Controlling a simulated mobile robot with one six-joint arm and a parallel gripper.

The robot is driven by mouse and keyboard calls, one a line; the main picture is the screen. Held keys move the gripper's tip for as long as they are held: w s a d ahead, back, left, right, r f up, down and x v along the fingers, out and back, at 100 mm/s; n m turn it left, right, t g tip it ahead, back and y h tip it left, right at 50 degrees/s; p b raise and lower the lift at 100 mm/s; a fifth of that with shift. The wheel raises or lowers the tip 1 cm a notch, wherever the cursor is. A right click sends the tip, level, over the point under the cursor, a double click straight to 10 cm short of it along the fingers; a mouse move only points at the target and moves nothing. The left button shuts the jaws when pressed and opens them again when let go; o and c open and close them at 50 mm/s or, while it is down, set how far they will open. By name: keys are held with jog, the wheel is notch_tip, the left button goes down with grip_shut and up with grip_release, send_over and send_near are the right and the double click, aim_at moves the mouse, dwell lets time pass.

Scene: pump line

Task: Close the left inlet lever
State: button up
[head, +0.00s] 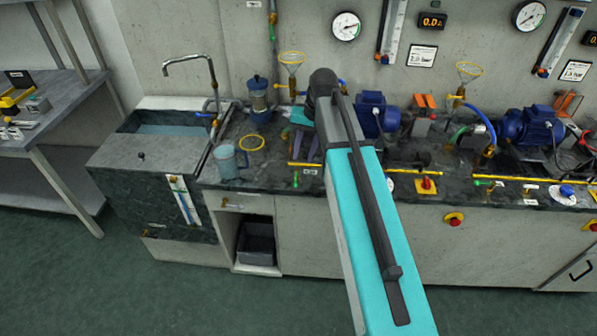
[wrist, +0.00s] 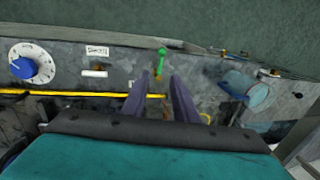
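A green lever (head: 296,181) sits at the front of the left pump station, on the dark worktop; I take it as the left inlet lever. In the wrist view the green lever (wrist: 160,62) stands just beyond the fingertips, roughly in line with the gap between them. My gripper (wrist: 159,82) is open, with two dark purple fingers apart and nothing between them. No contact with the lever shows. In the head view my arm covers part of this station, and my gripper (head: 304,146) shows only partly beside it.
A clear blue jug (head: 228,162) stands left of the lever, and a sink (head: 170,122) lies further left. A yellow rail (wrist: 75,92) runs along the worktop near the lever. A blue dial knob (wrist: 23,68) is at the wrist view's left. Blue pumps (head: 377,112) stand behind.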

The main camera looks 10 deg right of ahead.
aim_at(296, 178)
jog(key=shift+w+a+f+p, duration=0.1)
jog(key=shift+a+f+p, duration=0.25)
jog(key=shift+f, duration=1.2)
jog(key=shift+w+a+f+p, duration=0.1)
jog(key=shift+a+f+p, duration=0.2)
jog(key=shift+f, duration=1.2)
jog(key=shift+w+a+f+p, duration=0.1)
jog(key=shift+a+f+p, duration=0.2)
jog(key=shift+f, duration=1.25)
grip_shut()
jog(key=shift+d, duration=0.1)
jog(key=shift+d, duration=0.3)
jog(key=shift+a, duration=0.1)
